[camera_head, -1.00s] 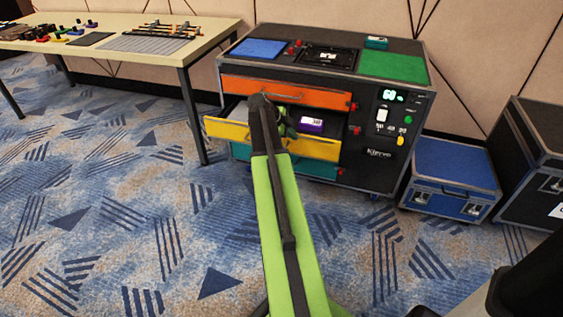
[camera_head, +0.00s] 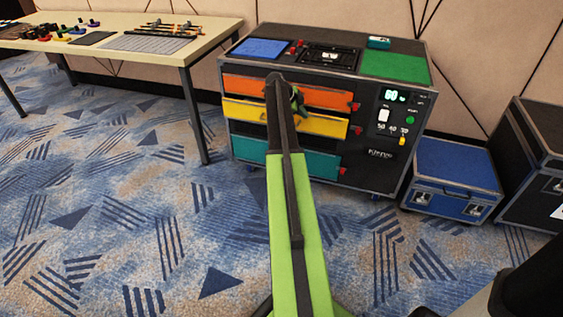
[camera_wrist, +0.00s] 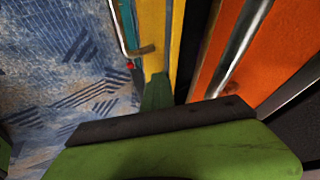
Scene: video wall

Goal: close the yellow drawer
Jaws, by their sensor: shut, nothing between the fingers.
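The yellow drawer (camera_head: 250,112) is in the black cabinet, between the orange drawer (camera_head: 250,88) and the teal drawer (camera_head: 315,165). Its front looks flush or nearly flush with the others, and its inside no longer shows. My gripper (camera_head: 298,102) is at the cabinet front, by the orange and yellow fronts, partly hidden by my dark forearm. In the wrist view the yellow front (camera_wrist: 156,35) is straight ahead of the shut, empty fingers (camera_wrist: 157,92). The fingertips are at or very close to it; I cannot tell whether they touch.
A blue case (camera_head: 450,170) and a black case (camera_head: 535,165) stand right of the cabinet. A table (camera_head: 215,40) with small items stands at the left. The carpet (camera_head: 110,230) in front is clear.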

